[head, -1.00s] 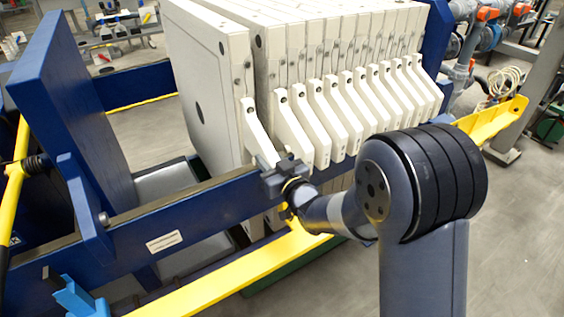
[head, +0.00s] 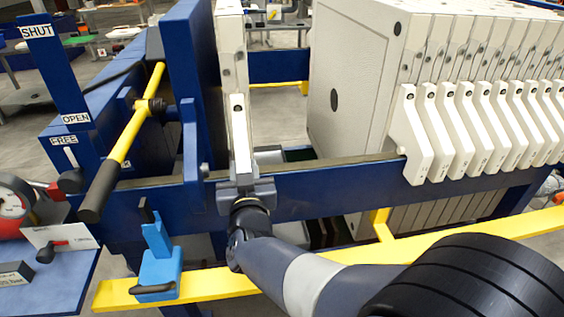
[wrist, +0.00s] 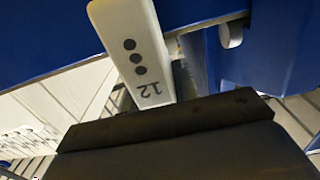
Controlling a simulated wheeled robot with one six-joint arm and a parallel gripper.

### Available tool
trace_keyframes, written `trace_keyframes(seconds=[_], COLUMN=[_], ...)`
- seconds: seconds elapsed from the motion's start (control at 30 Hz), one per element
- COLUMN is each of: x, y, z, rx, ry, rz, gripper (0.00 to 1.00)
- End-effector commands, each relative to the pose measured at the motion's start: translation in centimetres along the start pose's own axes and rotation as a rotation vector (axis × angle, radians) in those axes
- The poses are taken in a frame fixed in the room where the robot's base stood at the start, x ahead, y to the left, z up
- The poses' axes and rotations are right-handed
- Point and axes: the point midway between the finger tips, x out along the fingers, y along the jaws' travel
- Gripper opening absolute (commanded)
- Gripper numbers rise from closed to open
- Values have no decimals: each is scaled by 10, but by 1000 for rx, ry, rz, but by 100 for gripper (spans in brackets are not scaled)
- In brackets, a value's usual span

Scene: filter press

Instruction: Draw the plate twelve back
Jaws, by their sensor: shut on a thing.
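Plate twelve (head: 231,62) is a cream plate standing upright, seen nearly edge-on, just right of the blue pressing plate (head: 193,75). A wide gap parts it from the rest of the stack (head: 350,85). My gripper (head: 245,190) is at the lower end of its slanted handle (head: 240,140), shut on it. In the wrist view the handle (wrist: 130,45) shows "12" and three dark dots above my dark gripper (wrist: 165,120). The fingertips' contact is hidden there.
The blue side rail (head: 330,190) runs beneath the handles. A yellow bar (head: 490,228) runs low along the front, with a light-blue block (head: 158,260) on it. A yellow lever (head: 130,130) with a black grip and a gauge (head: 12,200) are at left.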

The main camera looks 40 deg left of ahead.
Motion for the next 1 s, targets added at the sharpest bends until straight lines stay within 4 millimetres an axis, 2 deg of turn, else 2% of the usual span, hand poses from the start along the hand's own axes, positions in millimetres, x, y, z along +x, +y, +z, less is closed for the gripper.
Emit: trace_keyframes(seconds=[0.03, 0.1, 0.3, 0.77, 0.8, 1.0], x=[0, 0, 0, 1, 1, 1], y=[-13, -25, -46, -52, -52, -52], z=[-3, -2, -2, -2, -2, -1], rx=[-2, -1, -2, 1, 1, 0], ry=[-1, -1, 0, 5, 5, 4], rz=[-5, -4, -1, 1, 1, 1], gripper=[0, 0, 0, 0, 28, 44])
